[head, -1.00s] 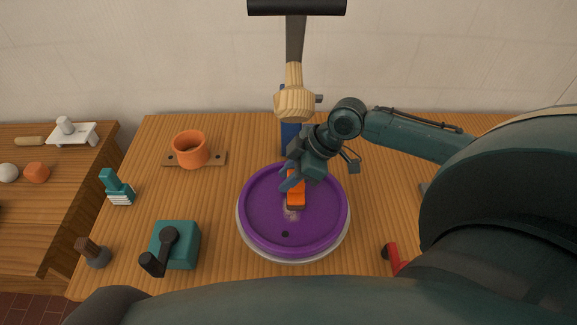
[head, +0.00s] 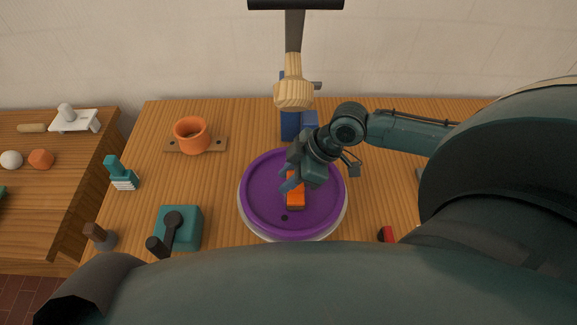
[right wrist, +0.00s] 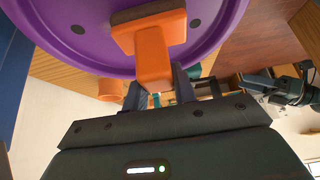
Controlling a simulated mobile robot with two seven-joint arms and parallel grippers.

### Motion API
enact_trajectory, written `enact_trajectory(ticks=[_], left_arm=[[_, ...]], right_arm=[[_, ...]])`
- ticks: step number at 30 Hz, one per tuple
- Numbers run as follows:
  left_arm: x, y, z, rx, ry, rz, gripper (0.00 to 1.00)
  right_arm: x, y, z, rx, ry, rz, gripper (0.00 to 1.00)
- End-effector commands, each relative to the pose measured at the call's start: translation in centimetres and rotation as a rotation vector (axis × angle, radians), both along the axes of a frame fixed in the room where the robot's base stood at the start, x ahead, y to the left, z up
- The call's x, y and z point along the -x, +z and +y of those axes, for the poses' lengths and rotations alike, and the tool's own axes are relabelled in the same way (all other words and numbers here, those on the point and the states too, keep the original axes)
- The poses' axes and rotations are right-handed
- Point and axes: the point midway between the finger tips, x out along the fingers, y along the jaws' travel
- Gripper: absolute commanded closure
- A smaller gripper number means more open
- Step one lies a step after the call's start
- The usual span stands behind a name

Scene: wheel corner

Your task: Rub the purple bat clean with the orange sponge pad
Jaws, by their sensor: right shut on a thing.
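The purple bat (head: 262,205) is a round disc with a raised rim, on a pale round base at the middle of the table. My right gripper (head: 291,180) is over it, shut on the block of the orange sponge pad (head: 296,198). In the right wrist view the fingers (right wrist: 160,95) grip the orange block (right wrist: 152,58), and its brown pad face (right wrist: 148,14) appears to lie against the purple surface. A dark hole shows in the bat near the sponge. No pale mark shows now; the sponge may hide part of the surface.
Behind the bat stand a blue block (head: 290,125) and a wooden-headed tool (head: 294,93). An orange cup (head: 191,134) is at back left, a teal crank box (head: 182,226) at front left, a teal brush (head: 118,172) at far left. A red item (head: 386,234) lies at front right.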

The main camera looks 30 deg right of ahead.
Motion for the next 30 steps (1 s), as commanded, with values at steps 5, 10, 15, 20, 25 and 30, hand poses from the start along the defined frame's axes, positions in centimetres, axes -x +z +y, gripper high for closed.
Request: enact_trajectory(ticks=[5, 10, 15, 20, 25, 30], left_arm=[[0.0, 0.5, 0.0, 0.000, 0.000, 0.000, 0.42], [0.0, 0.7, 0.0, 0.000, 0.000, 0.000, 0.42], [0.0, 1.5, 0.0, 0.000, 0.000, 0.000, 0.42], [0.0, 2.1, 0.0, 0.000, 0.000, 0.000, 0.42], [0.0, 2.3, 0.0, 0.000, 0.000, 0.000, 0.42], [0.0, 2.8, 0.0, 0.000, 0.000, 0.000, 0.42]], right_arm=[[1.0, -0.2, 0.5, -0.001, 0.002, 0.007, 1.00], [1.3, -0.3, 0.7, 0.001, 0.003, 0.008, 1.00], [2.1, -0.2, 1.1, 0.002, 0.003, 0.013, 1.00], [2.9, -0.1, 1.6, 0.002, 0.004, 0.012, 1.00], [3.2, -0.1, 1.8, 0.001, 0.002, 0.012, 1.00], [3.1, 0.1, 1.8, 0.000, 0.001, 0.009, 1.00]])
